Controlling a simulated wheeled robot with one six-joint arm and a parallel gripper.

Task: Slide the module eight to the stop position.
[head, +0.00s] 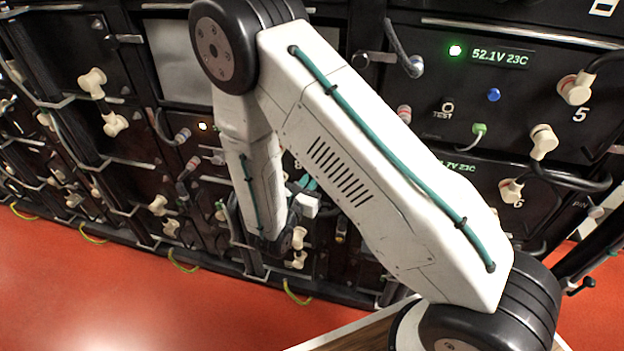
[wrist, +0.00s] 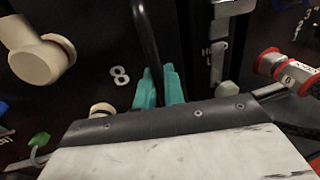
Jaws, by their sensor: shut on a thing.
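Module eight (wrist: 95,45) is a dark front panel with a white "8" on it in the wrist view. A black upright bar (wrist: 147,35), seemingly its handle, runs down between the teal fingers of my gripper (wrist: 159,88), which are shut on it. A cream round connector (wrist: 40,55) sits on the panel at the left. In the head view my arm covers most of the module. Only teal bits of my gripper (head: 304,184) show there, close to the panel. How far the module sits in its bay, and the stop, I cannot tell.
Red-banded connectors (wrist: 285,70) stand at the right in the wrist view, and a metal latch (wrist: 217,60) is nearer the bar. Neighbouring modules, such as module five (head: 500,95), carry cables and knobs. The red floor (head: 90,290) is open at lower left.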

